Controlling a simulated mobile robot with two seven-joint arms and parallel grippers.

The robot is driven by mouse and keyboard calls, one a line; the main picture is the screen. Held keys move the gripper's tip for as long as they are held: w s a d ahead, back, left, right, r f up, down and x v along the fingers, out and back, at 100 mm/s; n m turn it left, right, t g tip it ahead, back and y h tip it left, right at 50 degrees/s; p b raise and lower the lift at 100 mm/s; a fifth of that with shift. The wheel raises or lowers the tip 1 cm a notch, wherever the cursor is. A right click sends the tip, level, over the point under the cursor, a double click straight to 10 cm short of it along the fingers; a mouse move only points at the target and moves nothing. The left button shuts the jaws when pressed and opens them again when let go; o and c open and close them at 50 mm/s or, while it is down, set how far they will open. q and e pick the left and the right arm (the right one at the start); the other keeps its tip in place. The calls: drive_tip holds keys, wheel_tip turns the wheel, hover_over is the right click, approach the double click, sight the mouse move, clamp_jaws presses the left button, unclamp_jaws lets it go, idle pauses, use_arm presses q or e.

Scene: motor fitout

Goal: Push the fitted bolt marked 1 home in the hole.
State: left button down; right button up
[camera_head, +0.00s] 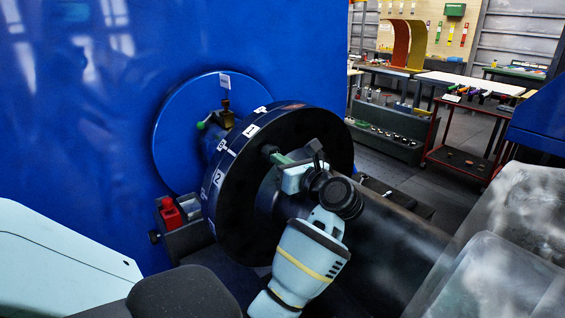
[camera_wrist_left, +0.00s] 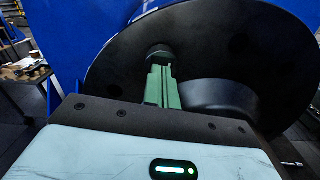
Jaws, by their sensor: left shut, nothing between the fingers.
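A dark bolt head (camera_head: 268,149) stands out from the near face of the black flange (camera_head: 236,215), close to the label marked 1 (camera_head: 251,130). The bolt also shows in the left wrist view (camera_wrist_left: 158,51). My left gripper (camera_head: 279,158) is shut, with its green fingers pointing at the bolt head. In the left wrist view the closed fingertips (camera_wrist_left: 160,68) are at the bolt head and seem to touch it. The bolt's shank and the hole are hidden, so its depth cannot be told. My right gripper is not in view.
A dark shaft (camera_head: 390,235) runs from the flange toward the lower right, close beside my left wrist. A blue housing (camera_head: 80,130) stands behind the flange. A tray with red parts (camera_head: 171,213) is at its left. A red cart (camera_head: 463,150) stands farther back.

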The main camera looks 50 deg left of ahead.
use_arm(q)
drive_tip(key=shift+a, duration=0.45)
drive_tip(key=d, duration=0.3)
idle(0.4)
drive_tip(key=d+b, duration=0.1)
drive_tip(key=d, duration=0.7)
drive_tip(key=shift+s+b, duration=0.35)
drive_tip(key=shift+s, duration=0.05)
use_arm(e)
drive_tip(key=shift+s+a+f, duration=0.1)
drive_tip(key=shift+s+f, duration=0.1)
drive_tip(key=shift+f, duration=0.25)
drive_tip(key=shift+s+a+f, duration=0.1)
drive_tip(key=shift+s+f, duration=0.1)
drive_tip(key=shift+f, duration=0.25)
use_arm(q)
drive_tip(key=shift+f, duration=0.1)
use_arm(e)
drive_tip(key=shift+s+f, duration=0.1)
